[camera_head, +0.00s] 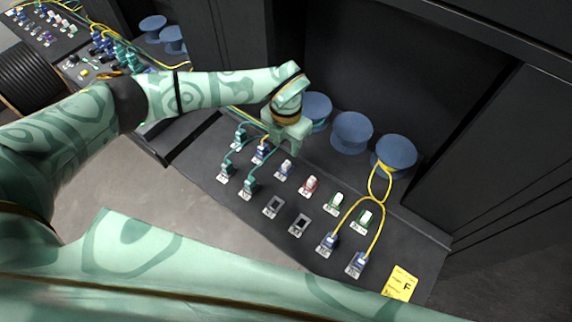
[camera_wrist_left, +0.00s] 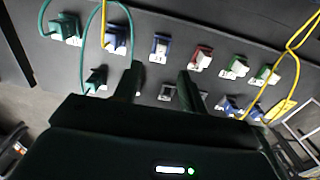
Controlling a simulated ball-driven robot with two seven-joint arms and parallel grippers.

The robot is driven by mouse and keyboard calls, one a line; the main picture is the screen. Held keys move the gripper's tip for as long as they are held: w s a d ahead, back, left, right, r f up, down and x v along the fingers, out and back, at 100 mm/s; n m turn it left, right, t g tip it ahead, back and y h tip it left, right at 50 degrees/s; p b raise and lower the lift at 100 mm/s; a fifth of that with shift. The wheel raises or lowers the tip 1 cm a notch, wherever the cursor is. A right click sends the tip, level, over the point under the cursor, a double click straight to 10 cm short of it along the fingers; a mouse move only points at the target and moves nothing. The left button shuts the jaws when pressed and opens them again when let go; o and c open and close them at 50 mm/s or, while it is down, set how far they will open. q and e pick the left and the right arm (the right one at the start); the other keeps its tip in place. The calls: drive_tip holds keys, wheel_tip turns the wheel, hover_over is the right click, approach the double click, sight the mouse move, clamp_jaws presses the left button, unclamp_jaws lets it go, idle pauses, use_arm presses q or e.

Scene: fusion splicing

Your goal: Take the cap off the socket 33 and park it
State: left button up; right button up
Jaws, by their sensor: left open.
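A sloped dark panel (camera_head: 215,185) carries two rows of labelled sockets. I cannot read the numbers, so I cannot tell which is socket 33. White caps sit on a blue socket (camera_head: 284,169), a red socket (camera_head: 310,185) and two green sockets (camera_head: 335,203). My left gripper (camera_head: 283,142) is open and empty, above the upper row near the blue socket. In the left wrist view its two fingers (camera_wrist_left: 160,84) are apart, and the white-capped blue socket (camera_wrist_left: 160,47) shows beyond the gap between them. My right gripper is not in view.
Teal plugs (camera_head: 248,187) fill sockets on the left. Yellow-cabled blue plugs (camera_head: 328,243) are at the right, and two grey sockets (camera_head: 273,206) between them look empty. Blue round spools (camera_head: 351,132) stand behind the row. A yellow F label (camera_head: 399,284) marks the right end.

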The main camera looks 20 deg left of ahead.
sight(287, 163)
use_arm(q)
drive_tip(key=shift+f+b, duration=0.75)
drive_tip(key=shift+f, duration=0.15)
wheel_tip(287, 163, down, 7)
drive_tip(key=b, duration=0.5)
drive_tip(key=shift+d+f, duration=0.1)
drive_tip(key=shift+f, duration=0.05)
idle(0.6)
clamp_jaws()
drive_tip(key=shift+p, duration=0.3)
drive_tip(key=shift+r+p, duration=2.6)
drive_tip(key=shift+r, duration=0.45)
